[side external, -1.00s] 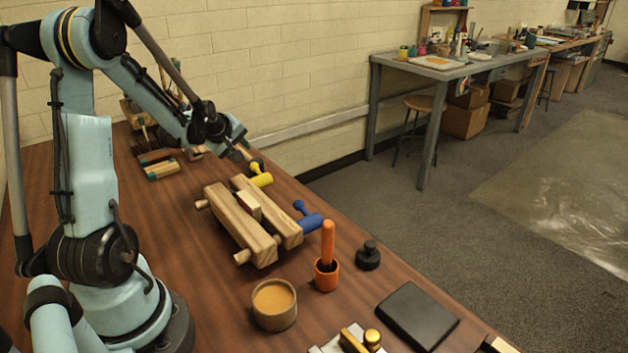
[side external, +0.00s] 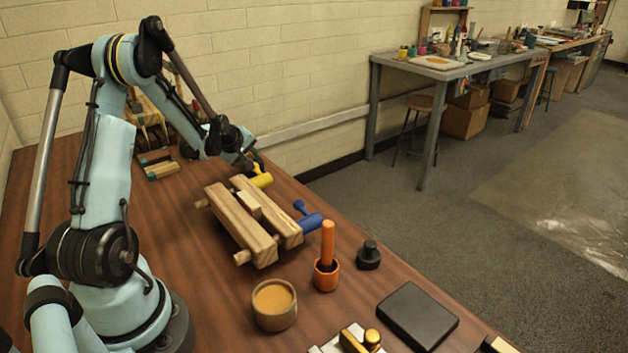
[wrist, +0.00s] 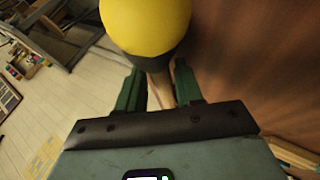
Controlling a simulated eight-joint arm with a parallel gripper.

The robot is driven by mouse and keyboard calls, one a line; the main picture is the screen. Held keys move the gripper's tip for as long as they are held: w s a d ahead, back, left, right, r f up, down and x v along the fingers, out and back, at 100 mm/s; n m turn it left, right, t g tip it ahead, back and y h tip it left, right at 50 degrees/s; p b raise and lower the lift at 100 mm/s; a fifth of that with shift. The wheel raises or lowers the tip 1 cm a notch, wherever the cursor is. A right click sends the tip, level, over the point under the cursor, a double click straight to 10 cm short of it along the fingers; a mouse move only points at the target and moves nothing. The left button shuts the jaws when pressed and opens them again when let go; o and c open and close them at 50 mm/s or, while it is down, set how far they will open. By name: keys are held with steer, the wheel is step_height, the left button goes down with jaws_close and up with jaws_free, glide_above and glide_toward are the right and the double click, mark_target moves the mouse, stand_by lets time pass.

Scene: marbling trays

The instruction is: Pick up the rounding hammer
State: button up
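A yellow rounded head (wrist: 146,22) with a dark collar and a pale wooden shaft (wrist: 158,88) fills the top of the wrist view; it looks like the rounding hammer. My gripper (wrist: 157,72) is open, with its green fingers on either side of the shaft and a gap showing. In the side view a yellow piece (side external: 262,180) lies at the far end of the wooden press, right by my gripper (side external: 254,168). My gripper partly covers that spot, so I cannot tell how the shaft lies.
Nearer stand an orange cup with a handle (side external: 327,272), a tan bowl (side external: 274,318), a black weight (side external: 368,255) and a black slab (side external: 418,316). Wooden racks (side external: 158,166) stand at the back left.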

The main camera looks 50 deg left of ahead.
steer(key=shift+c, duration=0.3)
jaws_close()
steer(key=shift+r, duration=0.15)
